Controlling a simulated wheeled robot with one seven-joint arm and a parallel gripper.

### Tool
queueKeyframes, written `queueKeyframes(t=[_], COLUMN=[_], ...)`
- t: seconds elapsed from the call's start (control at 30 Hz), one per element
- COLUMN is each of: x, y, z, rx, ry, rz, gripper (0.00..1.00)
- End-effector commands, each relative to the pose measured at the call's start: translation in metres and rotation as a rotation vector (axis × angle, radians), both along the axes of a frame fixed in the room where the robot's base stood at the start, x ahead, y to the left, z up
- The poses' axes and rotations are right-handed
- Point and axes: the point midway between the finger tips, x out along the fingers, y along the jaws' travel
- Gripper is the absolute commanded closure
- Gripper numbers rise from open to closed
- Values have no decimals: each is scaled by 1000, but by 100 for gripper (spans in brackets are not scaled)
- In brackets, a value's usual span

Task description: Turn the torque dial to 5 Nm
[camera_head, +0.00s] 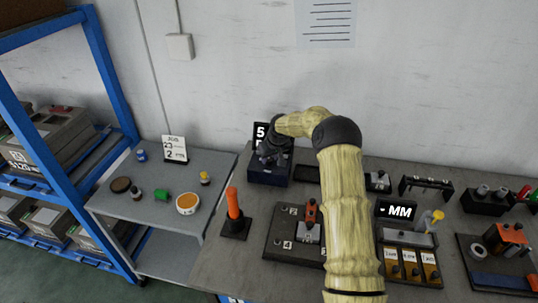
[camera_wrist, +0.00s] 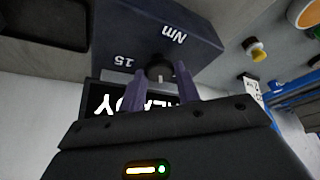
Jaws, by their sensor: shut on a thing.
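The torque dial (camera_wrist: 159,66) is a small dark knob on a dark blue box (camera_wrist: 200,45). My gripper (camera_wrist: 160,82) is shut on the knob, one finger on each side of it. A pale mark shows on the knob; the value it points to cannot be read. "Nm" and "15" are printed on the box, turned over in the wrist view; other numbers are hidden or out of frame. In the head view, the box (camera_head: 266,177) stands at the back of the bench, with my gripper (camera_head: 267,158) over it hiding the dial. A black sign (camera_head: 260,130) behind it shows "5".
An orange-handled tool (camera_head: 233,205) stands upright left of centre. A numbered plate (camera_head: 277,240) lies in front of the box. A grey side table (camera_head: 150,210) holds small parts.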

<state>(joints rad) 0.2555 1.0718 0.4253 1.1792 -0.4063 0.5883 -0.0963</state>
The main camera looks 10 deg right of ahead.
Motion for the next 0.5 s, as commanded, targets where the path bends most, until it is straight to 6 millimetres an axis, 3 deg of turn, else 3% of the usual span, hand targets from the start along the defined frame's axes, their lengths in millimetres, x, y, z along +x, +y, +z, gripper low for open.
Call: queueKeyframes(t=[0.5], x=[3], y=[-3], z=[1], rx=[1], ry=[-3], rz=[415], gripper=[91])
